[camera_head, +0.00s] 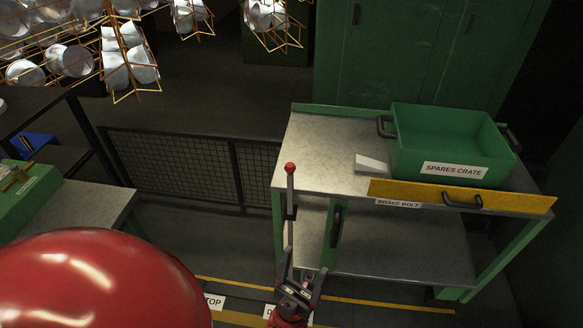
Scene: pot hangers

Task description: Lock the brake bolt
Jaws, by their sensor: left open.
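A label reading BRAKE BOLT (398,203) is on the front edge of a metal-topped green bench. Just above it, a long yellow bar (410,191) with a black handle (462,201) lies along the bench front. A thin upright lever (290,205) with a red ball knob (290,168) stands at the bench's left front corner. My left gripper (306,261) is open, low in front of the bench, below the knob and left of the yellow bar. I cannot tell whether its finger touches the lever's lower end. My right gripper is out of view.
A green spares crate (453,170) stands on the bench top (330,150), beside a pale wedge (371,163). A black handle (337,226) is on a green upright below. A mesh fence (180,175) stands to the left. A glossy red rounded surface fills the lower left.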

